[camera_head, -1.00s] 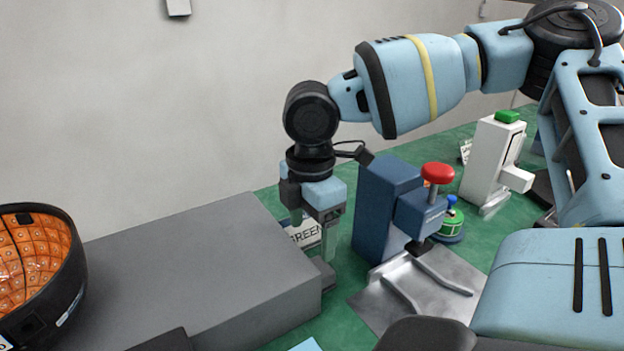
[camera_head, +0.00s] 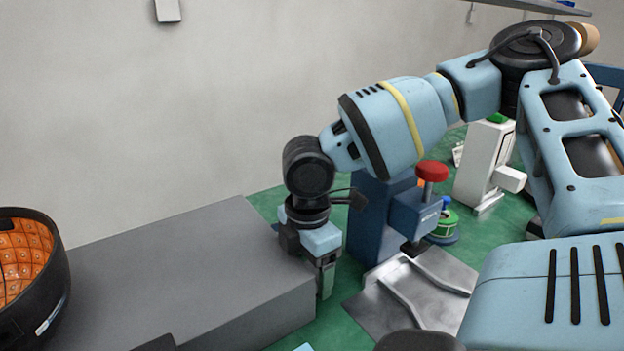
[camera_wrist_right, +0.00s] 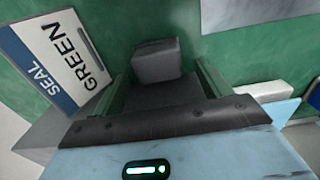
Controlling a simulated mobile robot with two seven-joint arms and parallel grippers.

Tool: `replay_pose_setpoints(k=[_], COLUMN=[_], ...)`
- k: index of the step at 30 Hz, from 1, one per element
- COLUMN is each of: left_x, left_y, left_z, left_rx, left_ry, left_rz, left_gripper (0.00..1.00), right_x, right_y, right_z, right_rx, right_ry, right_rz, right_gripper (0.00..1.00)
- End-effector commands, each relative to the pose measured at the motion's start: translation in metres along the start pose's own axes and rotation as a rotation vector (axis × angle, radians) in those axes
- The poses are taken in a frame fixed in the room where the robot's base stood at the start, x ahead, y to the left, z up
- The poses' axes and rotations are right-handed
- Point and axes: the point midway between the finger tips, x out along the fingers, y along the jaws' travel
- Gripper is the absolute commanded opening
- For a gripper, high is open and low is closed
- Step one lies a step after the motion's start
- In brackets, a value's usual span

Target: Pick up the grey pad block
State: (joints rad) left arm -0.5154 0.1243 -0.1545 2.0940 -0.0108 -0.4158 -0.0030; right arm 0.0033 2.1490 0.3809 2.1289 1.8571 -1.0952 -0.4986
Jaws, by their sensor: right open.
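The grey pad block (camera_wrist_right: 157,60) is a small dark grey block on the green surface. It shows in the right wrist view ahead of and between the finger lines; in the head view it is hidden behind my gripper and the large grey box. My right gripper (camera_head: 323,280) points down beside the right end of the large box. It also shows in the right wrist view (camera_wrist_right: 165,82), with its two fingers apart and nothing clearly held. Whether the fingers reach around the block is hard to tell. My left gripper is not in view.
The large grey box (camera_head: 175,265) fills the left. A blue press with a red knob (camera_head: 432,171) and a metal plate (camera_head: 420,295) stand right of the gripper. A GREEN SEAL sign (camera_wrist_right: 65,60) lies close by.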

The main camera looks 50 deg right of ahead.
Motion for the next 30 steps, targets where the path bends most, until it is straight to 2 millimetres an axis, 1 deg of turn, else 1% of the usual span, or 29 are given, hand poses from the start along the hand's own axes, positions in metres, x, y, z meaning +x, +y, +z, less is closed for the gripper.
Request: replay_pose_setpoints(k=[5,6,15,17,25,28,30], left_x=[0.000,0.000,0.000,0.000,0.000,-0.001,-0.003], left_y=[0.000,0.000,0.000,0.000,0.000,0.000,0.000], left_z=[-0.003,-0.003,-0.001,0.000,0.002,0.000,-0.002], left_rx=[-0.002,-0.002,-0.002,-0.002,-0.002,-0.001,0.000], left_ry=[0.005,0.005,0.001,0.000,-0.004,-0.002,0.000], left_rz=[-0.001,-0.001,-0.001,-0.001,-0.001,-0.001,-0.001], left_gripper=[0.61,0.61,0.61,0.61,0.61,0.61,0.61], right_x=[0.000,0.000,0.000,0.000,-0.003,-0.011,-0.022], right_y=[0.000,0.000,0.000,0.000,0.000,0.001,0.001], right_z=[0.000,0.000,0.000,0.000,0.000,0.000,0.000], right_rx=[0.000,-0.001,-0.001,-0.001,0.000,0.000,-0.001], right_ry=[0.000,0.000,0.000,0.000,0.000,0.001,0.002], right_rz=[0.001,0.001,0.001,0.001,0.002,0.003,0.006], right_gripper=[0.76,0.74,0.34,0.28,0.27,0.27,0.27])
